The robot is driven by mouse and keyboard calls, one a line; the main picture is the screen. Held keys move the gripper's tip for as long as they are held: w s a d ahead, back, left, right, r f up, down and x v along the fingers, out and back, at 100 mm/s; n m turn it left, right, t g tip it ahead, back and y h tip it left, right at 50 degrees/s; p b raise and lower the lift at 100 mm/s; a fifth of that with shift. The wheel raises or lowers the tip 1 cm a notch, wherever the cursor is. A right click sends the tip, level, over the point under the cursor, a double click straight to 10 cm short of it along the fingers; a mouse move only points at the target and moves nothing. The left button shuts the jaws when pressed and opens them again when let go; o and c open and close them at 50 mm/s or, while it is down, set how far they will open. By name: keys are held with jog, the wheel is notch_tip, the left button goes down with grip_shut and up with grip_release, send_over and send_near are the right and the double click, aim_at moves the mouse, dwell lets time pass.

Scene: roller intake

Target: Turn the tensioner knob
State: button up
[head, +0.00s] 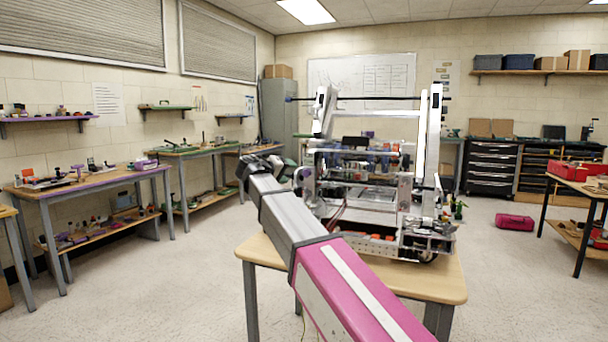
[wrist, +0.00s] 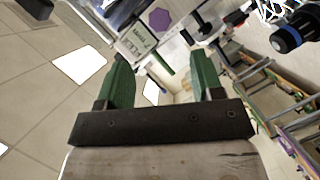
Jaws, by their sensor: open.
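The roller intake machine (head: 435,130) stands on a wooden-topped table, with two pale uprights and a dark bar (head: 370,98) across its top. My gripper (wrist: 162,62) is open, its two green fingers apart with nothing held between them. In the head view my arm reaches up and left, and its dark end bends toward the machine's left side. A black, rounded, knob-like part with a blue ring (wrist: 289,39) shows at the upper right of the wrist view, apart from the fingers. I cannot tell whether it is the tensioner knob. No knob is clear in the head view.
The table top (head: 440,285) has bare room at its front right. Workbenches with parts line the left wall (head: 95,180). Open floor surrounds the table.

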aim_at(305, 173)
jog(key=x, duration=0.9)
jog(key=shift+d+f, duration=0.1)
jog(key=shift+d, duration=0.05)
